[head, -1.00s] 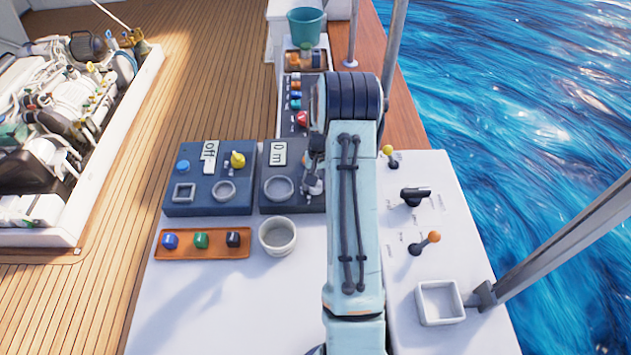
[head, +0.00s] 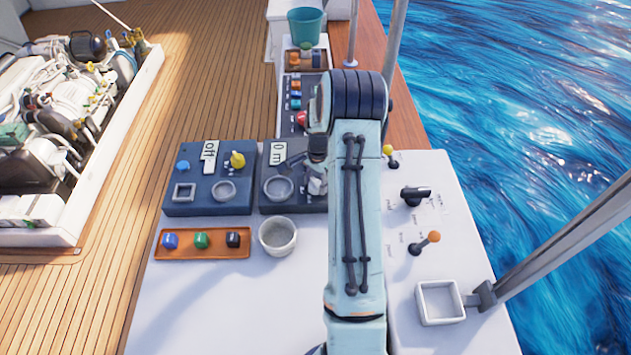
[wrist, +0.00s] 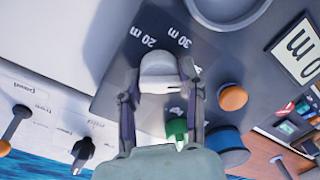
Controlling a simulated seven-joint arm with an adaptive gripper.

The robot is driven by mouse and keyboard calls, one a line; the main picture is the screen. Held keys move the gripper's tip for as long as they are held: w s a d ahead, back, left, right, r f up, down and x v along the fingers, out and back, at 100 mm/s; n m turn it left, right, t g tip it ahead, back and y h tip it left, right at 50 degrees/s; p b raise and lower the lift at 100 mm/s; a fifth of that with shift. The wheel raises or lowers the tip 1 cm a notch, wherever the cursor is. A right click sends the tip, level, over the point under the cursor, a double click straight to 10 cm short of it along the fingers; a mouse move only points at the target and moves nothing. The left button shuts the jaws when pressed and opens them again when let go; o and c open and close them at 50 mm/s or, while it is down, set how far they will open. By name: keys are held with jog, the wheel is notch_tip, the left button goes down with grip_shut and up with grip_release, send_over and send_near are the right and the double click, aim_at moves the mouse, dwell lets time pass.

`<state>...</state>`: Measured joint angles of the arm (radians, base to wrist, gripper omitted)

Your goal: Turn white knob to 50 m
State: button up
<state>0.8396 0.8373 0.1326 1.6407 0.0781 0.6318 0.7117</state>
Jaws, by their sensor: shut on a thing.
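The white knob (wrist: 158,75) sits on the dark blue-grey panel in the wrist view. It lies between the two fingers of my gripper (wrist: 161,82), which is shut on it. Labels 20 m (wrist: 142,36) and 30 m (wrist: 178,37) are printed on the panel beside the knob. I cannot tell which mark the knob points at. The panel's display (head: 277,153) reads 0 m in the head view, and part of it (wrist: 298,48) shows in the wrist view. In the head view my arm hides much of the panel's right side.
A green knob (wrist: 177,130) is close by my right finger, with an orange knob (wrist: 233,97) and a blue knob (wrist: 228,145) to the right. A round grey ring (head: 278,188) is on the same panel. Levers (head: 425,243) stand on the white console at right.

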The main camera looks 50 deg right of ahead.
aim_at(317, 182)
jog(key=shift+s+d+m, duration=0.15)
jog(key=shift+m, duration=0.15)
dwell(0.4)
jog(key=o, duration=1.1)
jog(key=shift+r, duration=0.4)
jog(key=r, duration=1.1)
jog(key=shift+s+r, duration=0.1)
jog(key=shift+s, duration=0.1)
